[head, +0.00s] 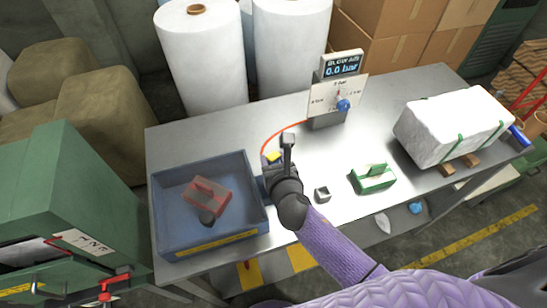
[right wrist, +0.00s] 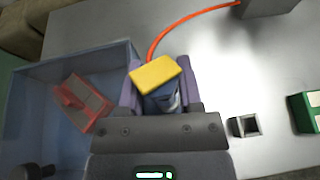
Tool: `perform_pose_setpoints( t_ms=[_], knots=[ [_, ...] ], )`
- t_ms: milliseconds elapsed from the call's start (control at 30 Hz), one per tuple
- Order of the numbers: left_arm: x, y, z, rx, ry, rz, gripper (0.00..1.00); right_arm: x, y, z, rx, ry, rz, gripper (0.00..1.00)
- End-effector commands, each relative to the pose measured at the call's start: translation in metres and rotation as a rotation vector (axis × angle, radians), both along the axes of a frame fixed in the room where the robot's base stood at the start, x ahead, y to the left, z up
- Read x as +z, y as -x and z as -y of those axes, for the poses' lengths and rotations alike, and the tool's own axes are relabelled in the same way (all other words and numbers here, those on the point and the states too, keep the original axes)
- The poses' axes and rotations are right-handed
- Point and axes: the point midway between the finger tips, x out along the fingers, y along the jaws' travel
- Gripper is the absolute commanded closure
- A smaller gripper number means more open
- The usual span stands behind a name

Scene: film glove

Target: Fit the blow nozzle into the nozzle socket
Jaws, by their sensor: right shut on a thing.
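My right gripper (head: 274,167) is over the table beside the right wall of the blue bin. It is shut on the blow nozzle, which has a yellow top (head: 273,156) and a blue body below it. In the right wrist view the nozzle (right wrist: 155,75) sits between the fingers, its lower end hidden. An orange hose (head: 285,136) runs back from it. The nozzle socket, seemingly the small grey open square block (head: 322,194), stands on the table to the right of the gripper, apart from the nozzle. The socket (right wrist: 245,126) looks empty. My left gripper is not seen.
The blue bin (head: 159,205) holds a red object (head: 208,196). A gauge stand (head: 338,92) reading 0.0 bar is at the back. A green block (head: 373,178) and a wrapped white bale (head: 455,124) are to the right. The table between nozzle and socket is clear.

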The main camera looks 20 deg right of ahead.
Motion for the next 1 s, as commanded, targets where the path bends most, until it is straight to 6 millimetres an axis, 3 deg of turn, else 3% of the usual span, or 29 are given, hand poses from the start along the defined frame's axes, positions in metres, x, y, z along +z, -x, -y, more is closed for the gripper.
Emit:
perform_pose_setpoints(
  t_ms=[333, 367, 500, 567, 833, 1000],
  knots=[
    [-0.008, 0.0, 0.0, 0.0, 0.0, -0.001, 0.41, -0.009, 0.0, 0.0, 0.0, 0.0, 0.001, 1.0],
    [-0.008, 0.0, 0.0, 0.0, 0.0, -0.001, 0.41, -0.009, 0.0, 0.0, 0.0, 0.0, 0.001, 0.53],
    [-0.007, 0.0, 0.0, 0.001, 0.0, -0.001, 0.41, -0.008, 0.0, 0.0, 0.0, 0.0, 0.001, 0.23],
    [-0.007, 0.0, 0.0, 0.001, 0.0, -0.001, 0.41, -0.008, 0.0, 0.0, 0.0, 0.0, 0.001, 0.13],
    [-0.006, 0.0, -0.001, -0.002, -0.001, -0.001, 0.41, -0.008, 0.002, 0.0, 0.0, 0.0, 0.0, 0.13],
    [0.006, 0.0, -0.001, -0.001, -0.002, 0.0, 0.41, 0.006, 0.032, -0.001, 0.001, 0.0, -0.002, 0.13]
  ],
)
